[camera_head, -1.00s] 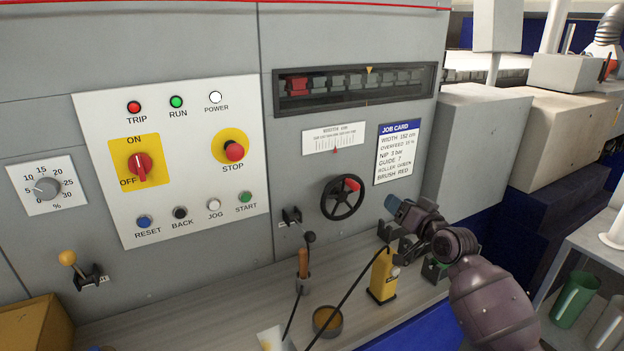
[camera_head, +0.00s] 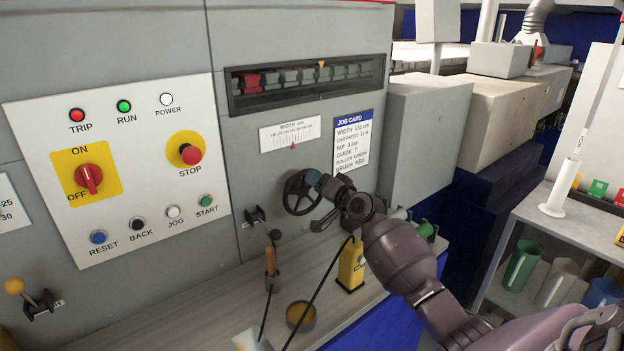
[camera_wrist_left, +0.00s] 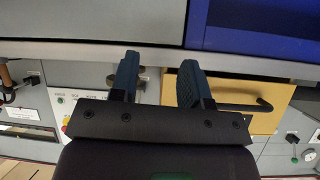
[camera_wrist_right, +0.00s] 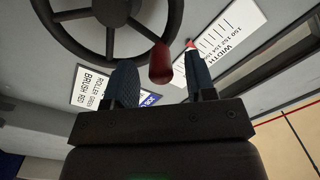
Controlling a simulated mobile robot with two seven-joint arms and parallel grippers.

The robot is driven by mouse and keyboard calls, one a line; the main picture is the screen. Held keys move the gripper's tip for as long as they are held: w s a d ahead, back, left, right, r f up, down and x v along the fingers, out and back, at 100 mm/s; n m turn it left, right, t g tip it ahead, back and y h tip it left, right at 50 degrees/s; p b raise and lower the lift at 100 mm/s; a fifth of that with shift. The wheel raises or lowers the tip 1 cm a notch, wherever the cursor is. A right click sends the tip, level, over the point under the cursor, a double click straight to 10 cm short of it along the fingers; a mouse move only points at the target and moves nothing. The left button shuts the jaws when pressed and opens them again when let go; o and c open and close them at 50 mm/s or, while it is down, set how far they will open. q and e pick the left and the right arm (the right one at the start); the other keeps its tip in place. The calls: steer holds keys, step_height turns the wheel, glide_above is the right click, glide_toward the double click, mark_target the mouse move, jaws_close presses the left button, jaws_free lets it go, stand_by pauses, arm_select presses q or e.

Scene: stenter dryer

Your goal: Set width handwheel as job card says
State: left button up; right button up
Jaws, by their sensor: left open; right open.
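The black width handwheel (camera_head: 297,197) is on the grey panel, partly hidden by my right gripper (camera_head: 322,190). In the right wrist view its red knob (camera_wrist_right: 160,62) shows between the fingertips of my open right gripper (camera_wrist_right: 160,82); I cannot tell whether they touch. The width scale (camera_head: 290,134), with a red pointer (camera_head: 293,146), sits above the wheel. The job card (camera_head: 352,140) reads width 152 cm. My left gripper (camera_wrist_left: 158,75) is open and empty in the left wrist view, away from the wheel.
A small lever (camera_head: 262,222) stands left of the wheel. On the ledge below are a yellow box (camera_head: 351,264), a wooden-handled tool (camera_head: 270,262) and a round tin (camera_head: 300,316). The control panel (camera_head: 125,235) is at left; a shelf with jugs (camera_head: 521,266) is at right.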

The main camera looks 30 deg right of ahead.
steer(key=shift+w+a, duration=0.2)
steer(key=shift+w, duration=1.2)
jaws_close()
